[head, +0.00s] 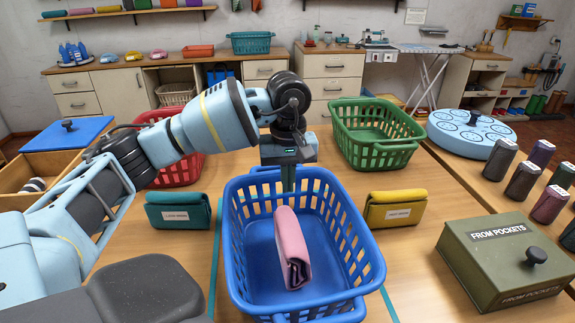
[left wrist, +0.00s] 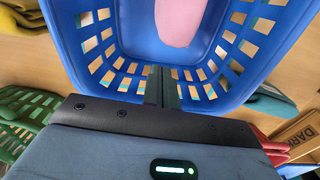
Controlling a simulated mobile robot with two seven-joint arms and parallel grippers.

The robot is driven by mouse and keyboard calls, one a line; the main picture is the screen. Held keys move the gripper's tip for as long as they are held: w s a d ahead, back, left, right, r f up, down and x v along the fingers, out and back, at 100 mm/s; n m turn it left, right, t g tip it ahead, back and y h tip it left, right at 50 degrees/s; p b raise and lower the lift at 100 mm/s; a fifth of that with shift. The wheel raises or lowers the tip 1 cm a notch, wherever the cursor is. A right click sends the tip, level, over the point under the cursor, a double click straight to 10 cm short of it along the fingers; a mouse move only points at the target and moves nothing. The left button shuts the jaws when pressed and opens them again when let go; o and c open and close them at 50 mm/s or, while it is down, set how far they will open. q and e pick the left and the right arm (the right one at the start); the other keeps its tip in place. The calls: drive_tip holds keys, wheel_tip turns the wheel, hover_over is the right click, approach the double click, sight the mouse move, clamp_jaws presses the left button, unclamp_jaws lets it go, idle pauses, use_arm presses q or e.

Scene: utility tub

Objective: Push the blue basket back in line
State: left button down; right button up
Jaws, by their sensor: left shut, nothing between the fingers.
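The blue basket (head: 330,270) stands on the wooden table, nearer to me than the red basket (head: 170,150) and the green basket (head: 378,130). A rolled pink cloth (head: 291,245) lies inside it. My left gripper (head: 288,180) is shut and empty, pointing down at the basket's far rim. In the left wrist view the shut fingers (left wrist: 162,88) overlap the wall of the blue basket (left wrist: 125,70); I cannot tell whether they touch it. The pink cloth also shows there (left wrist: 182,20). My right gripper is not in view.
A teal folded cloth (head: 179,210) and a yellow one (head: 395,209) lie on either side of the blue basket. A green "FROM POCKETS" box (head: 500,262) sits at right, near several dark jars (head: 524,178). Teal lines (head: 390,303) mark the table beside the basket.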

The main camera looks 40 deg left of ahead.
use_arm(q)
drive_tip(key=shift+w+a+f+p, duration=0.1)
drive_tip(key=shift+w+a+f, duration=0.4)
drive_tip(key=shift+f, duration=0.15)
drive_tip(key=shift+w+a+f+p, duration=0.1)
drive_tip(key=shift+w+a+f, duration=0.25)
drive_tip(key=shift+a+f, duration=0.25)
drive_tip(key=shift+w+a+f+p, duration=0.1)
drive_tip(key=shift+w+a+f, duration=0.35)
drive_tip(key=shift+f, duration=0.25)
